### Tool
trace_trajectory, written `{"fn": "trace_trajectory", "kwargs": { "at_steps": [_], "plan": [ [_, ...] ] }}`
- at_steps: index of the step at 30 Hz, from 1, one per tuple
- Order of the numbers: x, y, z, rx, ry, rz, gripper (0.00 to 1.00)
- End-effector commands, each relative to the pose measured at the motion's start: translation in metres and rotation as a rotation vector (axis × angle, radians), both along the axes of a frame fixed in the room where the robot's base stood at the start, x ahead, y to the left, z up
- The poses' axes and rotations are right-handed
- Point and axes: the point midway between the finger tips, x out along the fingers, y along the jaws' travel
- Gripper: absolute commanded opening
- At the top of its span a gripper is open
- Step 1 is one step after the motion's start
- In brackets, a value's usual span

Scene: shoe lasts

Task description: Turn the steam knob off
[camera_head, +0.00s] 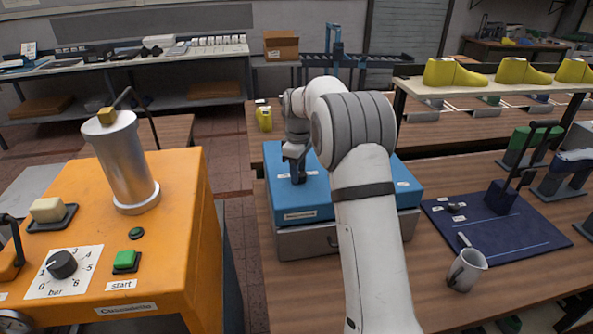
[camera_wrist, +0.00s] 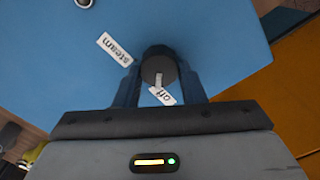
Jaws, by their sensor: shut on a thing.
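The steam knob (camera_wrist: 158,66) is a dark round knob on the flat top of a blue box. Its white pointer line lies toward the "off" label (camera_wrist: 166,97) in the wrist view. The "steam" label (camera_wrist: 115,49) sits up and left of the knob there. My gripper (camera_wrist: 158,82) is shut on the knob, one finger on each side. In the head view my gripper (camera_head: 297,176) reaches down onto the blue box (camera_head: 285,203); the knob is mostly hidden there by my gripper.
An orange machine (camera_head: 180,235) with a silver cylinder (camera_head: 124,165), a black bar dial (camera_head: 62,264) and a green start button (camera_head: 124,260) stands at left. A navy mat (camera_head: 520,240) and a mug (camera_head: 467,270) lie right of my arm. Yellow lasts (camera_head: 452,73) stand on a shelf behind.

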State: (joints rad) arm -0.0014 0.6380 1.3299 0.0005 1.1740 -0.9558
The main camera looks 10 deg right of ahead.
Motion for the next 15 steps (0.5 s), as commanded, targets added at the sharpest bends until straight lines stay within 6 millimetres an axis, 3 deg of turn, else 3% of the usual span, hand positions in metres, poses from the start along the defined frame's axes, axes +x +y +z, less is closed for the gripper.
{"fn": "trace_trajectory", "kwargs": {
  "at_steps": [7, 8, 15],
  "plan": [
    [0.0009, 0.0004, 0.0017, -0.001, -0.004, 0.002, 0.14],
    [0.0009, 0.0004, 0.0017, -0.001, -0.004, 0.002, 0.39],
    [0.0005, 0.0003, 0.0008, 0.0, -0.002, 0.001, 0.58]
  ]
}}
